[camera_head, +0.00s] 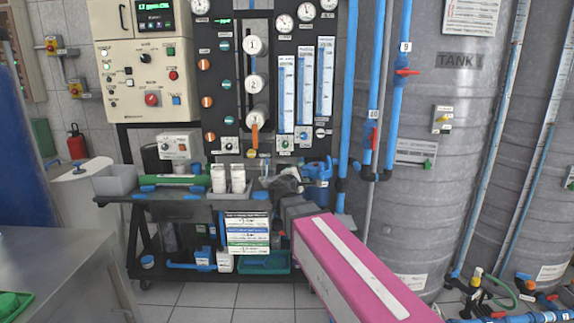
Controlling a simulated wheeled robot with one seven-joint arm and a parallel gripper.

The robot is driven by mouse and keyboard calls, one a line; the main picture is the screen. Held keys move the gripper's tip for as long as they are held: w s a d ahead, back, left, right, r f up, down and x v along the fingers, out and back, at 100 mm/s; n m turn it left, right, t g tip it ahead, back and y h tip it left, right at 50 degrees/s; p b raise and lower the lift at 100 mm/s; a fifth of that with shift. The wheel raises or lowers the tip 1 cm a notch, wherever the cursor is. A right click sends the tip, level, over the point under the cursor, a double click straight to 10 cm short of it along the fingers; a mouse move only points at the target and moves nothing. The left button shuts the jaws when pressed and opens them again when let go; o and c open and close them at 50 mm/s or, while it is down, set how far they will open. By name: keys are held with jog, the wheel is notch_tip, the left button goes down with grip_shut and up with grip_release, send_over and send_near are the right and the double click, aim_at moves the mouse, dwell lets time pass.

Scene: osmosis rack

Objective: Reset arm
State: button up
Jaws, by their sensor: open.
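My arm, with a pink and white link, reaches in from the lower right toward the rack. My gripper (270,182) is the dark shape at its far end, small and partly hidden by my own wrist. It is open, and I see nothing held in it. It is in front of the right part of the rack's shelf (206,213), to the right of two white bottles (238,179). I cannot tell whether it touches anything there.
The osmosis rack has gauges, flowmeters (325,78) and a control box (148,85). A blue pump (318,170) is close right of my gripper. A grey tank (440,150) and blue pipes with red valves (407,72) are at right. A metal table (60,255) is at lower left.

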jog(key=s+d+f+m+g, duration=0.4)
jog(key=d+f, duration=0.2)
jog(key=f, duration=0.3)
jog(key=s+d+f+m+g, duration=0.3)
jog(key=d+f+m+g, duration=0.25)
jog(key=f, duration=0.35)
jog(key=s+d+f+m+g+y, duration=0.2)
jog(key=s+f+m+g+y, duration=0.5)
jog(key=s+f, duration=0.7)
jog(key=shift+s+f+y, duration=0.3)
jog(key=shift+f+y, duration=0.2)
jog(key=shift+f, duration=0.15)
jog(key=shift+w+d, duration=0.1)
